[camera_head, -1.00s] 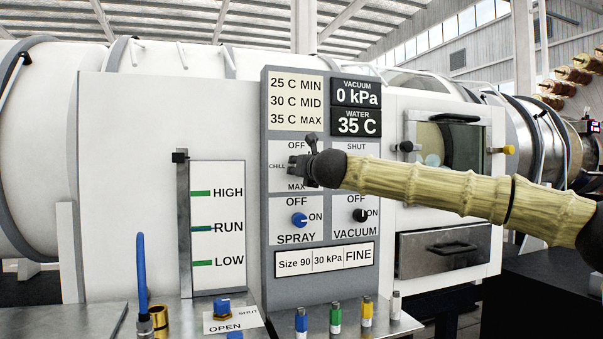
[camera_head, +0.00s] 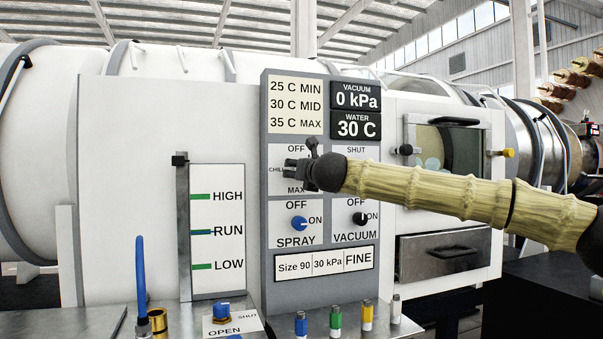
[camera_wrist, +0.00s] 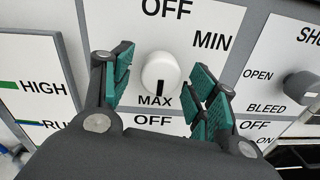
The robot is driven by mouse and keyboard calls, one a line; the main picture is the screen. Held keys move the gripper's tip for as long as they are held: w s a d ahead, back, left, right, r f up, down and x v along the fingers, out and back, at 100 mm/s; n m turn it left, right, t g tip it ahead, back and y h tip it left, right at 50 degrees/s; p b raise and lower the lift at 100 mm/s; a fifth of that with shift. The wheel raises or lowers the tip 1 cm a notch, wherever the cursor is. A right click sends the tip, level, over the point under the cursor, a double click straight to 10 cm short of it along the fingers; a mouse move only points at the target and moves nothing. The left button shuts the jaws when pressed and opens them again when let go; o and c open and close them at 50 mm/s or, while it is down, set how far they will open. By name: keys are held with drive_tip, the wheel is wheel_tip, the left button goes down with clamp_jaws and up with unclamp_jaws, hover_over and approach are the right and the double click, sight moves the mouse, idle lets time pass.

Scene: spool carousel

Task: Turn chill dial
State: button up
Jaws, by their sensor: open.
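The chill dial (camera_wrist: 158,72) is a round white knob with a black pointer mark low on its face, pointing down toward the MAX label. OFF is above it and MIN is at its upper right. My gripper (camera_wrist: 165,77) is open, with a green-padded finger on each side of the knob and visible gaps between. In the head view my gripper (camera_head: 297,168) is in front of the chill panel (camera_head: 275,153) and hides the dial. The water display (camera_head: 356,126) reads 30 C. A chart (camera_head: 296,104) lists 25 C MIN, 30 C MID, 35 C MAX.
The spray dial (camera_head: 298,223) and vacuum dial (camera_head: 360,218) sit just below the chill panel. A black knob (camera_wrist: 302,87) stands right of my gripper in the wrist view. A level gauge (camera_head: 217,230) is at left.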

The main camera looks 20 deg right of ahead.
drive_tip(key=s, duration=1.2)
drive_tip(key=shift+d, duration=0.15)
